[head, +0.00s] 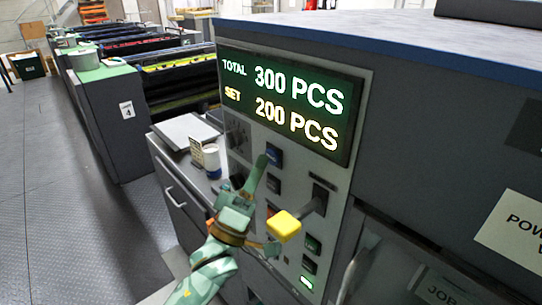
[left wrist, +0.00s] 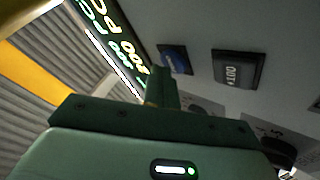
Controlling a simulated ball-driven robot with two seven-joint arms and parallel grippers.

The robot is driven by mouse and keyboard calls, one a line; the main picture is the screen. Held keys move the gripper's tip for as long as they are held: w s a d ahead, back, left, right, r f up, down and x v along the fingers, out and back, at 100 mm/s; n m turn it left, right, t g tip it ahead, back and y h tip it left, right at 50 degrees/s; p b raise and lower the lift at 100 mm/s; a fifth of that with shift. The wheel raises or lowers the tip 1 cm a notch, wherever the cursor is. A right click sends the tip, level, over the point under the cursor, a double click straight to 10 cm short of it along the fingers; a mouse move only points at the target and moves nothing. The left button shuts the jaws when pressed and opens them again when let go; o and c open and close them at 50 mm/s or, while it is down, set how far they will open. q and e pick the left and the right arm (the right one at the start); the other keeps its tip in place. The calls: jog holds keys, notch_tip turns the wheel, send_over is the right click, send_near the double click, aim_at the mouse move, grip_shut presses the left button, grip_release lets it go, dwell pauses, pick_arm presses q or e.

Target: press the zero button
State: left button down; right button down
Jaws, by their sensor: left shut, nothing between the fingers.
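The control panel (head: 238,145) has a lit display (head: 290,100) reading TOTAL 300 PCS and SET 200 PCS. A blue button (head: 274,154) sits just below the display; it also shows in the left wrist view (left wrist: 175,59). I cannot read a zero label on any button. My left gripper (head: 261,160) is shut and empty, its fingertips just left of the blue button in the head view. In the left wrist view the shut fingers (left wrist: 163,80) reach up just below that button. Whether they touch it I cannot tell. My right gripper is not in view.
A yellow block-like part (head: 283,225) is in front of the lower panel. A white cup (head: 212,161) stands on the side cabinet. Open floor (head: 60,200) is at left.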

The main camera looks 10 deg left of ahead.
pick_arm(q)
jog(key=shift+w+d, duration=0.3)
jog(key=shift+w, duration=0.05)
dwell(0.7)
dwell(0.4)
jog(key=shift+s+a+p, duration=0.5)
jog(key=shift+s+a, duration=0.05)
jog(key=shift+s, duration=0.2)
jog(key=s+a+p, duration=0.1)
jog(key=s, duration=0.1)
jog(key=s+a+p, duration=0.1)
jog(key=s+a, duration=0.1)
jog(key=shift+w, duration=0.1)
dwell(0.6)
